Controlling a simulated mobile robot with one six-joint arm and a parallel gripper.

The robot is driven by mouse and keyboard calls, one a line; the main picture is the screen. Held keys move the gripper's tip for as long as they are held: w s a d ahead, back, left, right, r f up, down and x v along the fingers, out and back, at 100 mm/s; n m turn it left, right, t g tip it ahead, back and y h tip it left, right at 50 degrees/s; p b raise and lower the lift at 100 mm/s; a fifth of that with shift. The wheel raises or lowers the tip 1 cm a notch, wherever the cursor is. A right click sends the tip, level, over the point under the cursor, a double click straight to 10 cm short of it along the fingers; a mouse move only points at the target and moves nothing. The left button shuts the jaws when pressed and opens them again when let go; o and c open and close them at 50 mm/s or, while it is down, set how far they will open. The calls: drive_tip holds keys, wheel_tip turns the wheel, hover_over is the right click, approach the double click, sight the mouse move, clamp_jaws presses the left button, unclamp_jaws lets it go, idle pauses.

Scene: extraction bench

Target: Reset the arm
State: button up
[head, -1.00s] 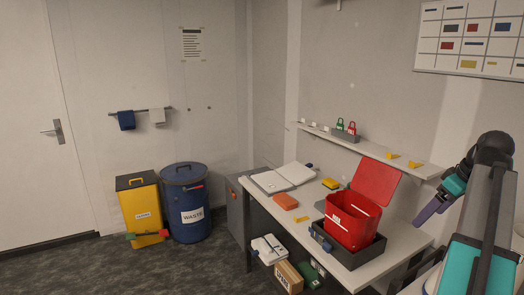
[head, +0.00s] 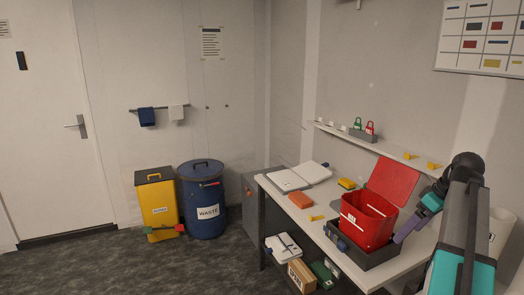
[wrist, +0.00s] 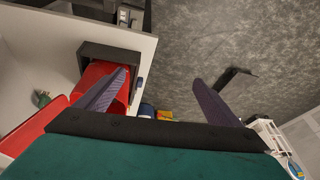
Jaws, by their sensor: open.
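My gripper (wrist: 163,95) is open in the wrist view, with its two purple fingers wide apart and nothing between them. In the head view my gripper (head: 404,232) is at the right, close to the red bin (head: 366,222) and in front of the right end of the bench; I cannot tell if they touch. The red bin stands with its lid raised in a dark tray (head: 372,260) on the bench. In the wrist view the red bin (wrist: 97,72) shows partly behind the left finger.
The white bench (head: 285,199) carries an open book (head: 298,177) and an orange block (head: 300,200). A shelf (head: 390,154) runs along the wall above it. A yellow bin (head: 157,203) and a blue waste drum (head: 203,198) stand at the left. The floor (head: 110,262) in front is clear.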

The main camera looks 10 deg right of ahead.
drive_tip(key=w+a+f+n+g+y+b, duration=0.1)
drive_tip(key=w+a+f+g, duration=0.1)
drive_tip(key=a+f, duration=0.75)
drive_tip(key=w+a+f+n+g+y+b, duration=0.1)
drive_tip(key=w+a+f, duration=0.35)
drive_tip(key=f, duration=0.75)
drive_tip(key=s+a+f+g, duration=0.2)
drive_tip(key=s+a+f, duration=0.1)
drive_tip(key=a+f, duration=0.55)
drive_tip(key=s+a+f+g, duration=0.2)
drive_tip(key=s+a+f, duration=0.2)
drive_tip(key=a+f, duration=0.45)
drive_tip(key=s+a+f+g+h+b, duration=0.1)
drive_tip(key=s+a+f, duration=0.3)
drive_tip(key=s+f, duration=0.3)
drive_tip(key=s+a+f+g+b, duration=0.1)
drive_tip(key=s+a+f+g, duration=0.1)
drive_tip(key=s+a+f, duration=0.5)
drive_tip(key=s+d+f+m+h, duration=0.1)
drive_tip(key=s+f+m+h, duration=0.2)
drive_tip(key=s+f+m, duration=0.3)
drive_tip(key=shift+s+d+f+t+h+b, duration=0.35)
drive_tip(key=shift+s+f, duration=2.25)
drive_tip(key=shift+f, duration=1.05)
